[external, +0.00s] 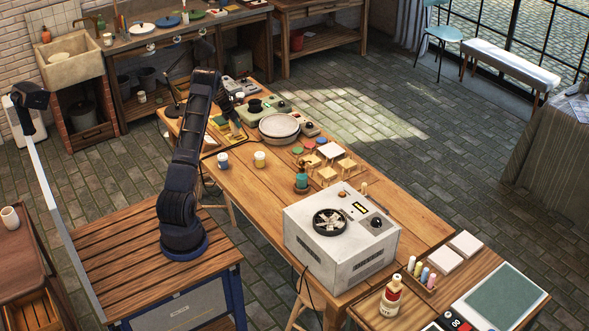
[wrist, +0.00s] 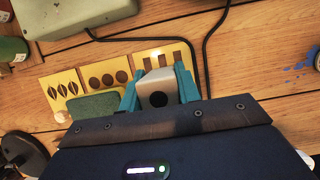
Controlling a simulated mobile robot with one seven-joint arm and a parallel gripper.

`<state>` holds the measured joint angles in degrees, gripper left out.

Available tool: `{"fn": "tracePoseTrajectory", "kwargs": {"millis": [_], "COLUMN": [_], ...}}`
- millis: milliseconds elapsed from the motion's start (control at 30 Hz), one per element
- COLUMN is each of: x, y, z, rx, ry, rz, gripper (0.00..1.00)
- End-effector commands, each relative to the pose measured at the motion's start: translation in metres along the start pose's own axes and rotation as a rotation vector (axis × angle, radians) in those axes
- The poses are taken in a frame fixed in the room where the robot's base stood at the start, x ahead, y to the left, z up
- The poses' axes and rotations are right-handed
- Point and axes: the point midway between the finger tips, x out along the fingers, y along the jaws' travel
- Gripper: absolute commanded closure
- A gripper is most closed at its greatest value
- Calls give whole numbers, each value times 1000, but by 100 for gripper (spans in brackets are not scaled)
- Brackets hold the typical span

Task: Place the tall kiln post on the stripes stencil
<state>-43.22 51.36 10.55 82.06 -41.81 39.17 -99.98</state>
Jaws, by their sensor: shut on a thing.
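My gripper (wrist: 159,86) has teal fingers shut on a pale grey block with a dark round hole, the kiln post (wrist: 152,84), in the wrist view. The post is seen nearly end-on, so its height is hard to judge. The stripes stencil (wrist: 178,53), a yellow card with dark bars, lies just beyond the post and is partly hidden by it. Whether the post touches the card cannot be told. In the external view my arm reaches over the far left of the table, and the fingers and post are too small to make out.
A dots stencil (wrist: 108,77) and a leaf stencil (wrist: 65,88) lie left of the stripes stencil. A green block (wrist: 95,106) is left of my fingers. A black cable (wrist: 207,50) runs close on the right. A pale green device (wrist: 75,14) stands beyond.

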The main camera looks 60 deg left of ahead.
Motion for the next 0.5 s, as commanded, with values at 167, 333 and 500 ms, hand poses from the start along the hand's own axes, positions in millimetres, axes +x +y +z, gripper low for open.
{"fn": "tracePoseTrajectory", "kwargs": {"millis": [167,333,500], "x": [20,21,22], "y": [0,0,0], "z": [-8,-8,-9], "rx": [-1,0,0], "ry": [0,-1,0], "rz": [-1,0,0], "gripper": [96,96,96]}}
